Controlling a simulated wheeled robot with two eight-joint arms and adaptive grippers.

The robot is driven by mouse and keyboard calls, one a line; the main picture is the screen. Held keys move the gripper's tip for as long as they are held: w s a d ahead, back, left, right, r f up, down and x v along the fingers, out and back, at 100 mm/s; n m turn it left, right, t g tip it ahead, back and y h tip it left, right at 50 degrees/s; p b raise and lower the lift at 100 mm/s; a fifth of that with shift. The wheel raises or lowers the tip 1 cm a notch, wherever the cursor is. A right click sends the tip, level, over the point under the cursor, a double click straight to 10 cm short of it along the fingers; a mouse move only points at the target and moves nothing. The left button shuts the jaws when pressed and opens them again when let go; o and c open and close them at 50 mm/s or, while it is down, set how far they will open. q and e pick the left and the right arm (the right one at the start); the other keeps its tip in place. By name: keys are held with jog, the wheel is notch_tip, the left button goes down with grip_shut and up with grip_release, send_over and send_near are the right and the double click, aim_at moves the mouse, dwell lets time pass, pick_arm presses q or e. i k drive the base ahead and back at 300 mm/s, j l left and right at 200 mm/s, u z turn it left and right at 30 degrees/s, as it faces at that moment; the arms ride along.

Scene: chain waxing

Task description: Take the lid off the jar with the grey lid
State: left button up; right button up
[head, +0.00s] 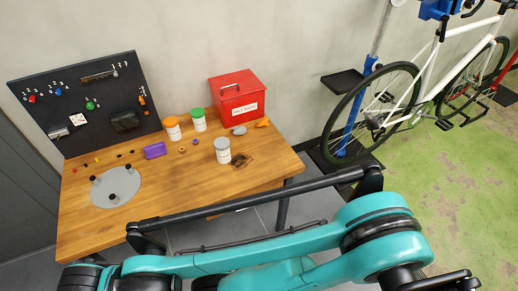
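The jar with the grey lid (222,150) stands upright on the wooden workbench (225,184), right of its middle. Its body is white with an orange-brown label, and the grey lid sits on top. Two similar jars stand behind it to the left, one with an orange lid (172,128) and one with a green lid (198,119). My teal arm links cross the bottom of the head view, in front of the bench. I make out no gripper fingers in this view, and nothing of mine touches the jar.
A red box (238,97) stands behind the jar. A purple block (155,150), a round grey plate with black posts (116,187) and a dark patch (242,161) are on the bench. A black tool board (85,103) stands at the back left. A bicycle (400,100) is at the right.

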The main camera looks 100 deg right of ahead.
aim_at(224, 157)
jog(key=z, duration=2.9)
jog(key=i+l+u, duration=0.1)
jog(key=l+u, duration=0.35)
jog(key=l, duration=0.5)
